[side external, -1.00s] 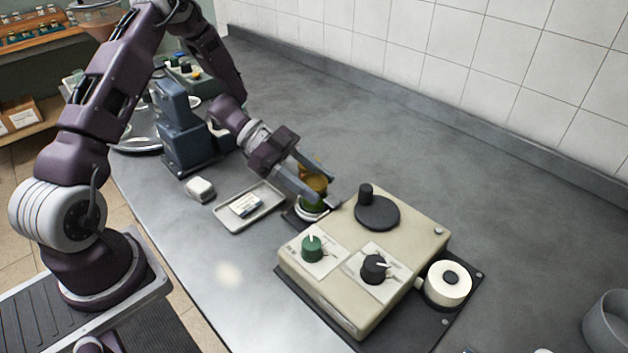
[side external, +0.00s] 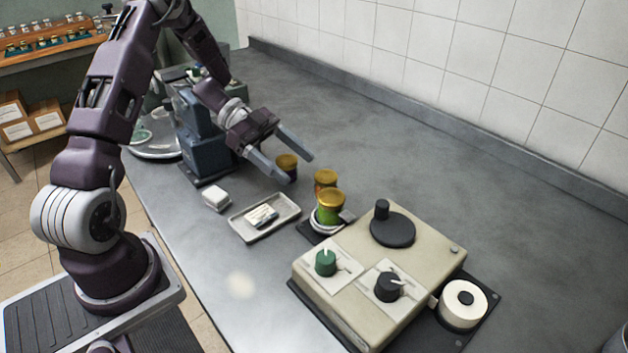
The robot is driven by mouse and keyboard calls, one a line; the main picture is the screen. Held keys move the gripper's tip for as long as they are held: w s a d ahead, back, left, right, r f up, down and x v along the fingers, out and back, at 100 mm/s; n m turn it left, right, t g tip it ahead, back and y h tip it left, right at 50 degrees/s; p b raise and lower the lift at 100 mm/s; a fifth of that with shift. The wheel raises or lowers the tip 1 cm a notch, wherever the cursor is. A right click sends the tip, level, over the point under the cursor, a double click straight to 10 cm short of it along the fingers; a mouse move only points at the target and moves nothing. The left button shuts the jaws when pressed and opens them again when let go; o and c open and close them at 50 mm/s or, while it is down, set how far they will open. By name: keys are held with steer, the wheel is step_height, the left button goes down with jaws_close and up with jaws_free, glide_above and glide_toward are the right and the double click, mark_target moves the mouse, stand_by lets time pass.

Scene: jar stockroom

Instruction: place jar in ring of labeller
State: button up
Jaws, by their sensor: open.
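The labeller (side external: 420,258) is a beige box with a green knob, a dark knob and a black disc on top. Its pale ring (side external: 317,226) sits on a dark plate at the labeller's left end. A green jar with a gold lid (side external: 329,212) stands at the ring, its base appearing to be inside it. An amber jar with a gold lid (side external: 325,181) stands just behind. A dark jar with a gold lid (side external: 287,168) is farther back, near my fingers. My gripper (side external: 300,168) is open, apart from the green jar; whether its fingers straddle the dark jar is unclear.
A shallow tray (side external: 285,222) with a small labelled item lies left of the ring, and a small white block (side external: 216,198) beyond it. A blue-grey machine (side external: 203,140) stands behind my gripper. A white roll (side external: 463,304) is at right. The counter toward the wall is clear.

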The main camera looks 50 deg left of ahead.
steer(key=w+r+n+t+y, duration=0.1)
steer(key=w+r+t+y, duration=0.35)
steer(key=w+r, duration=0.3)
step_height(320, 180, up, 11)
steer(key=w+a+n+t+y, duration=0.1)
steer(key=a+n+t+y, duration=0.1)
steer(key=n+t+y, duration=0.35)
steer(key=s+d+r+n+g+y, duration=0.2)
steer(key=s+n+g+y, duration=0.35)
steer(key=s, duration=0.95)
steer(key=s+d+f+n+g+h, duration=0.1)
steer(key=s+d+f, duration=0.2)
steer(key=s, duration=0.4)
steer(key=s+d+f+n+g+h, duration=0.1)
steer(key=s+d+f+g+h, duration=0.1)
steer(key=s+d, duration=0.3)
steer(key=s, duration=0.3)
steer(key=shift+d+f, duration=0.4)
